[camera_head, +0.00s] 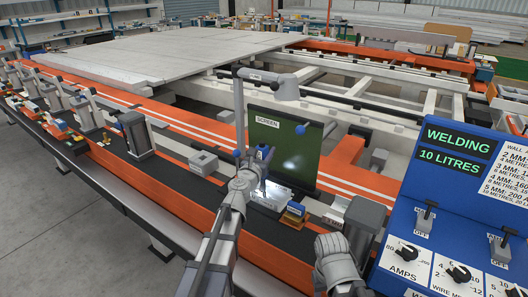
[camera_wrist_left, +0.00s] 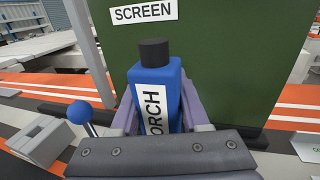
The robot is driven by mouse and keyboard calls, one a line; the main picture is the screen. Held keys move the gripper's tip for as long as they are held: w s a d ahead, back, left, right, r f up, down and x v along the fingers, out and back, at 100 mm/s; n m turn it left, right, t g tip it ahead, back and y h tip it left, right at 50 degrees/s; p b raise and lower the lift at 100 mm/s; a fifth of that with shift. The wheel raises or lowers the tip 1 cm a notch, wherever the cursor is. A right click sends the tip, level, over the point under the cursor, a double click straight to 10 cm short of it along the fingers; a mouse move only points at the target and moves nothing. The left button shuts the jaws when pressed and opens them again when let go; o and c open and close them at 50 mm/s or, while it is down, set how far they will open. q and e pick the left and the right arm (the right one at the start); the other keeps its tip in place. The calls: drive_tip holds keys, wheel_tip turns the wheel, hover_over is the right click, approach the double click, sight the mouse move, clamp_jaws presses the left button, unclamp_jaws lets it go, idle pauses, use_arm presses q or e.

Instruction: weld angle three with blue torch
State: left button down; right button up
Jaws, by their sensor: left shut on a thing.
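The blue torch (camera_head: 263,155) is upright in my left gripper (camera_head: 256,168), in front of the green screen (camera_head: 275,135). In the left wrist view the blue torch (camera_wrist_left: 148,85) has a black cap and a white label, and the gripper fingers (camera_wrist_left: 155,118) close on both its sides. A bright white glow lights a small metal piece (camera_head: 270,197) on the jig just below the gripper. I cannot read which angle this is, and the torch's lower end is hidden. My right gripper (camera_head: 334,258) seems to be the grey shape at lower centre; its fingers are unclear.
A blue welding panel (camera_head: 445,215) with knobs stands at the right. A blue-knobbed lever (camera_wrist_left: 80,112) stands left of the torch. Clamps (camera_head: 137,135) line the orange-edged jig at left.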

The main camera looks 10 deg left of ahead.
use_arm(q)
drive_tip(key=s+d, duration=0.2)
drive_tip(key=d, duration=0.4)
drive_tip(key=shift+s+d, duration=0.15)
drive_tip(key=shift+d, duration=0.05)
idle(7.2)
